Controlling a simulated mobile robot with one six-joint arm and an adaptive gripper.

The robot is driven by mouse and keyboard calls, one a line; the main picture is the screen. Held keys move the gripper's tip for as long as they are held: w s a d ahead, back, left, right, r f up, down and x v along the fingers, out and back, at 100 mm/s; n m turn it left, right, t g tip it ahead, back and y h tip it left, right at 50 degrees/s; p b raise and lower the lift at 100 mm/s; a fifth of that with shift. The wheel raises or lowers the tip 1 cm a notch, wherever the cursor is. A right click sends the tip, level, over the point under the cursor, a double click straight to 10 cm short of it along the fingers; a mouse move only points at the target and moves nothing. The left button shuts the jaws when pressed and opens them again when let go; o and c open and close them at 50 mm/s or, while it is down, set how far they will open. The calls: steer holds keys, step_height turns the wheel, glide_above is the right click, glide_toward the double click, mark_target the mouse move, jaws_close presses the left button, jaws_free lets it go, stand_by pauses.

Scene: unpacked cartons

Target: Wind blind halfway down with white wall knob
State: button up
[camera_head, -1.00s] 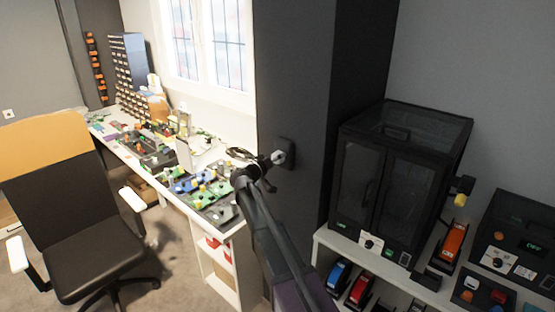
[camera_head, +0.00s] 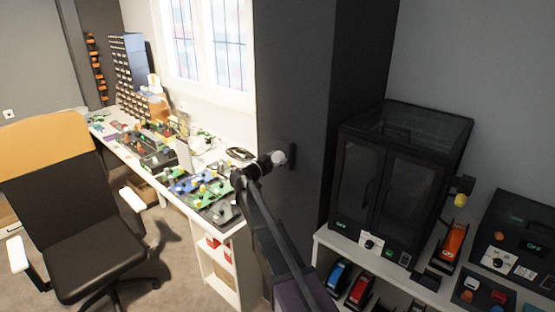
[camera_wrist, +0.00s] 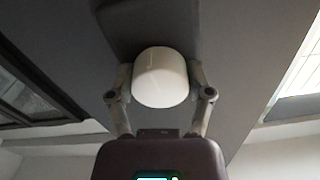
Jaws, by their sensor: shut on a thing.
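The white wall knob (camera_wrist: 160,77) fills the middle of the wrist view, a rounded cylinder between my two fingers. My gripper (camera_wrist: 160,90) is shut on it, one finger on each side. In the head view the white knob (camera_head: 280,158) sticks out from the side of the dark pillar, partly hidden by my gripper (camera_head: 272,161). The window (camera_head: 212,45) is at the top, with bare panes in the part that shows. I cannot make out the blind.
A white bench (camera_head: 185,195) with colourful parts runs along the window wall. A black office chair (camera_head: 85,225) stands at left. A dark enclosed cabinet (camera_head: 400,190) sits on a white shelf right of the dark pillar (camera_head: 300,90).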

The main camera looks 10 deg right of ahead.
steer(key=shift+w+m, duration=0.1)
steer(key=shift+m, duration=0.5)
steer(key=o, duration=1.1)
steer(key=shift+d, duration=0.1)
steer(key=shift+o, duration=0.2)
steer(key=v, duration=1.2)
